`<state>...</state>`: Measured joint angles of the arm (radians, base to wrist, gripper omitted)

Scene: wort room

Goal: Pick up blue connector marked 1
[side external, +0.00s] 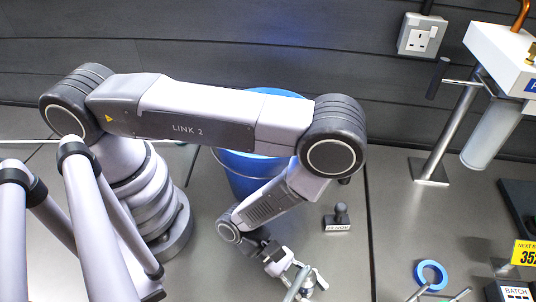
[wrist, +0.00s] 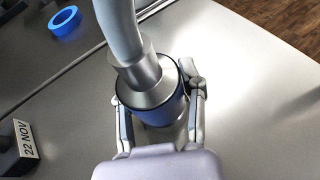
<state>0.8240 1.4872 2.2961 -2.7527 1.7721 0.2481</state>
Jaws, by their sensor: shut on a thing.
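The connector (wrist: 148,88) shows in the wrist view as a silver metal collar with a blue band below it. A grey hose (wrist: 117,28) runs up from its top. No number 1 is readable on it. My gripper (wrist: 157,98) has one finger on each side of the connector and is shut on it. In the side external view my gripper (side external: 277,262) is low over the worktop, with a metallic piece at its fingers. The connector's blue part cannot be made out there, and its lower end is hidden in the wrist view.
A blue ring (side external: 431,274) lies on the worktop to the right. A dated stamp (side external: 339,220) stands behind my gripper. A blue bucket (side external: 240,180) stands behind my arm. A metal stand (side external: 443,130) is at the back right. Bare worktop surrounds the stamp.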

